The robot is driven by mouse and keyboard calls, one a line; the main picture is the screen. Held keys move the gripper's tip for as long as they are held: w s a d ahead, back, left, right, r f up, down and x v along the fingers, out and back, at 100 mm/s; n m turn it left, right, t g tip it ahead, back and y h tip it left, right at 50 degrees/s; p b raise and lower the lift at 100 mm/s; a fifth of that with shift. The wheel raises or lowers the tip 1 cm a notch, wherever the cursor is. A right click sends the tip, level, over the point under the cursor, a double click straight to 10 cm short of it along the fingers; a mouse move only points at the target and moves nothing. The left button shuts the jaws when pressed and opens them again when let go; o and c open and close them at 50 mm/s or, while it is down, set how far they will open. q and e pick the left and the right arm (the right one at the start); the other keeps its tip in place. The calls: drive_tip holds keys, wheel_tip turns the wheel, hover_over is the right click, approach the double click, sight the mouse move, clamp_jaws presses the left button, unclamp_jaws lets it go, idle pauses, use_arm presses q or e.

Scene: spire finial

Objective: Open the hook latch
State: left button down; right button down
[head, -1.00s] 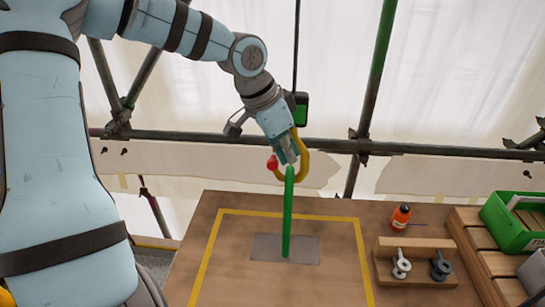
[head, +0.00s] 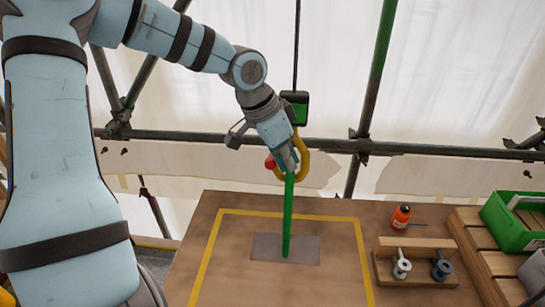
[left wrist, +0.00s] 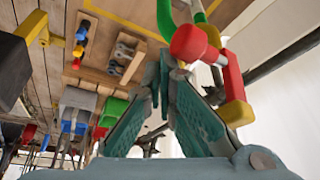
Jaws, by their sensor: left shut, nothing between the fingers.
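In the head view a yellow hook (head: 305,156) hangs on a dark cable below a black and green block (head: 296,107). A red knob (head: 270,163) shows at its left side. My left gripper (head: 289,168) is shut and empty, in front of the hook and just right of the knob, hiding part of the hook. In the left wrist view the red knob (left wrist: 189,42) is close beyond the fingertips (left wrist: 166,62), and the yellow and red hook (left wrist: 234,100) is to their right. I cannot tell whether the fingers touch the latch. My right gripper is out of view.
An orange bottle (head: 401,217), a wooden rack with shackles (head: 401,264) and a green crate (head: 510,222) are at the right. Scaffold tubes stand behind.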

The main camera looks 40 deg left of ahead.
use_arm(q)
drive_tip(key=shift+f, duration=0.55)
drive_tip(key=shift+s+a, duration=0.1)
drive_tip(key=shift+a, duration=0.05)
drive_tip(key=shift+s+a, duration=0.65)
drive_tip(key=shift+a, duration=0.05)
